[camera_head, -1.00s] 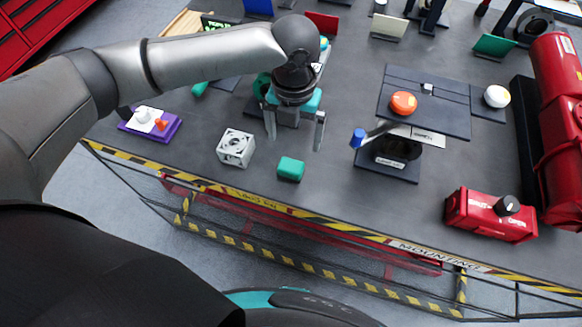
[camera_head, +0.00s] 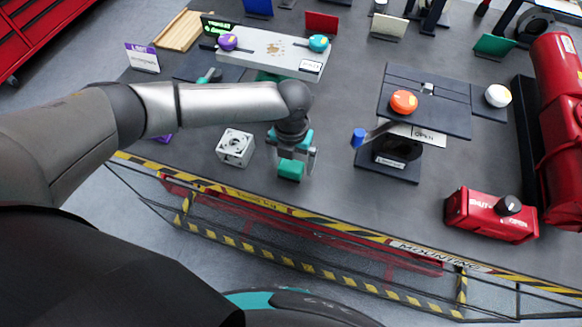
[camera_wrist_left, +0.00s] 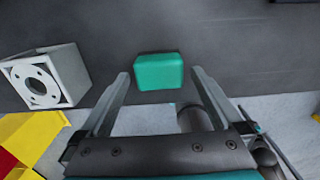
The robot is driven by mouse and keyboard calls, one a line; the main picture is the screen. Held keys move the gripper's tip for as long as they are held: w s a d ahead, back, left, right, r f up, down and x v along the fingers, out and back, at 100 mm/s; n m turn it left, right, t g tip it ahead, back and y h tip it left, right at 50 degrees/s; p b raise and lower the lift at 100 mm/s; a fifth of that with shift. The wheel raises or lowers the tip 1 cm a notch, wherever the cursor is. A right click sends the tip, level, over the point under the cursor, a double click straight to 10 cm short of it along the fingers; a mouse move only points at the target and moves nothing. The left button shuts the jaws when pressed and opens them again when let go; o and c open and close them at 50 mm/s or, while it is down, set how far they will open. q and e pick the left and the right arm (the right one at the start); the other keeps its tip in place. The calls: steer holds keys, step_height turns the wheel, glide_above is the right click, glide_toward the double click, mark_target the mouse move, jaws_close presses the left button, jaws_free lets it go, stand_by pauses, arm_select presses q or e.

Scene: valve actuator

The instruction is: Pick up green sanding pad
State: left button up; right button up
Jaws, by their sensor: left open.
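The green sanding pad (camera_head: 290,169) is a small teal-green block lying on the dark table near its front edge. It also shows in the left wrist view (camera_wrist_left: 159,72), just beyond and between the fingertips. My left gripper (camera_head: 292,172) is over the pad in the head view, with its fingers spread. In the left wrist view my left gripper (camera_wrist_left: 160,80) is open, with nothing between its fingers that it grips. My right gripper is not in view.
A white cube with a round hole (camera_head: 235,147) sits left of the pad. A lever stand with a blue tip (camera_head: 358,138) is to the right. A red box with a black knob (camera_head: 490,215) is farther right. The striped table edge (camera_head: 300,213) is close in front.

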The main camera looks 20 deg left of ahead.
arm_select(q)
steer(key=shift+f, duration=1.35)
steer(key=shift+a, duration=0.1)
steer(key=shift+w, duration=0.1)
steer(key=c, duration=1.4)
